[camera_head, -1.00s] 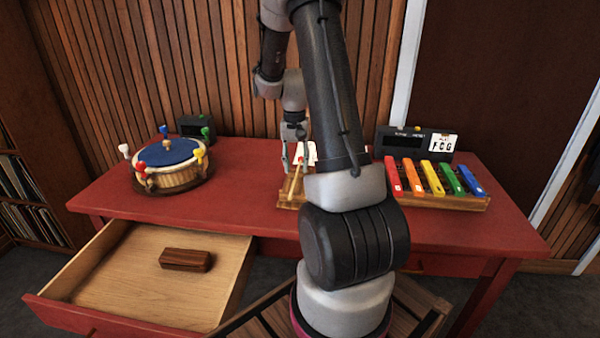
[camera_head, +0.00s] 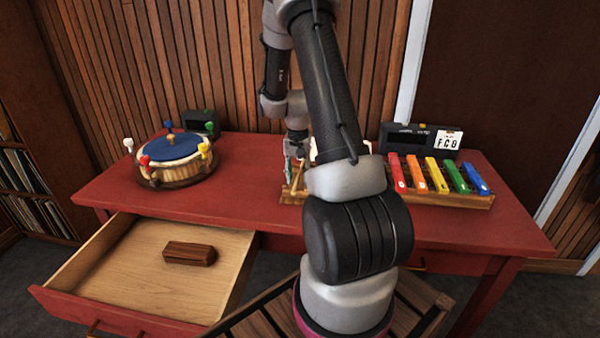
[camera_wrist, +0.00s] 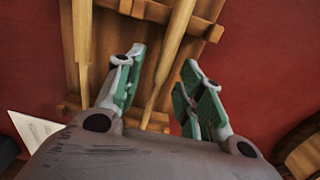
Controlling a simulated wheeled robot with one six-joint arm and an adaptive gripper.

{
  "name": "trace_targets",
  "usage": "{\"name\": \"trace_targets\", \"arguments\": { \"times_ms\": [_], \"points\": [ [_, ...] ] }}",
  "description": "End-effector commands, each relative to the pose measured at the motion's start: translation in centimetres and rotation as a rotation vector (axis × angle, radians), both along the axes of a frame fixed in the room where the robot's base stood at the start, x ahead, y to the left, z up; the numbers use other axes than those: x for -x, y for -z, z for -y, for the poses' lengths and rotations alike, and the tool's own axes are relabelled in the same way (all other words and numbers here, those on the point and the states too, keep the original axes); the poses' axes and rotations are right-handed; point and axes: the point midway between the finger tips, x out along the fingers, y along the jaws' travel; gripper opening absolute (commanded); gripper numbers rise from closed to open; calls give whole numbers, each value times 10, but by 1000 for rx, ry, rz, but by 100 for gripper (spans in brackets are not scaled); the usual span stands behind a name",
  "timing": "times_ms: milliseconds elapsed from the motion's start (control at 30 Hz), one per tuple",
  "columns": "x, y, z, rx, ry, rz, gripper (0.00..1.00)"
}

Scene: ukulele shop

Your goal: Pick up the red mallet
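My gripper (camera_head: 292,168) is low over a wooden rack (camera_head: 288,197) at the middle of the red table. In the wrist view my gripper (camera_wrist: 162,62) is open, its two green-padded fingers apart. A slim wooden stick (camera_wrist: 172,62) runs between them; no contact is visible. The rack (camera_wrist: 80,60) lies beneath the fingers, with another wooden stick or rail beside it. I cannot make out a red mallet head on the stick, so I cannot tell if it is the red mallet. My arm hides part of the rack in the head view.
Right of my arm stands a row of coloured bars (camera_head: 440,180) with a dark box behind. At left is a blue-topped drum (camera_head: 173,148) with coloured knobs. The open drawer (camera_head: 150,240) below holds a brown wooden block (camera_head: 190,253).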

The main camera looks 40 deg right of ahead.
Motion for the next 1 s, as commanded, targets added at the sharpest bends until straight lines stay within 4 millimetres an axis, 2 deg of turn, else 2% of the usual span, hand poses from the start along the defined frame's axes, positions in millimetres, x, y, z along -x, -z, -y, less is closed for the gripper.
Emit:
{"name": "trace_targets", "arguments": {
  "times_ms": [67,267,300,667,767,1000],
  "points": [
    [0,0,0,0,0,0,38],
    [0,0,0,0,0,0,1],
    [0,0,0,0,0,0,0],
    [0,-6,0,1,0,1,0],
    [-1,-20,0,1,0,3,0],
    [-1,-72,0,2,0,4,0]
  ]
}}
